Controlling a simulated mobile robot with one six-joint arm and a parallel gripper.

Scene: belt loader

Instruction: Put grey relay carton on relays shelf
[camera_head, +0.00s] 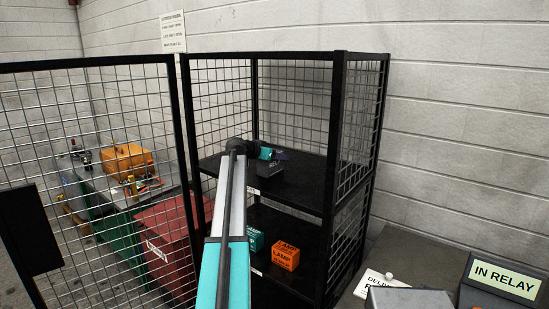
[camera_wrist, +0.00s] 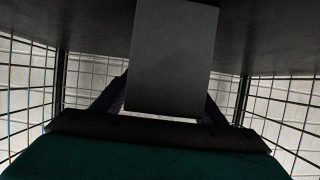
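The grey relay carton (camera_head: 270,173) is a dark grey box at the upper shelf (camera_head: 305,190) inside the black mesh cage. In the wrist view the carton (camera_wrist: 172,58) fills the middle, with a dark finger against each side. My gripper (camera_head: 280,156) reaches over the shelf and appears shut on the carton. The carton looks low at the shelf surface; whether it rests on it I cannot tell. A small white label (camera_head: 253,191) is on the shelf's front edge, too small to read.
The lower shelf holds a teal carton (camera_head: 254,240) and an orange lamp carton (camera_head: 286,255). A mesh door (camera_head: 100,190) stands open at left. Behind it are a red bin (camera_head: 165,235) and an orange case (camera_head: 127,160). An IN RELAY sign (camera_head: 504,280) stands at lower right.

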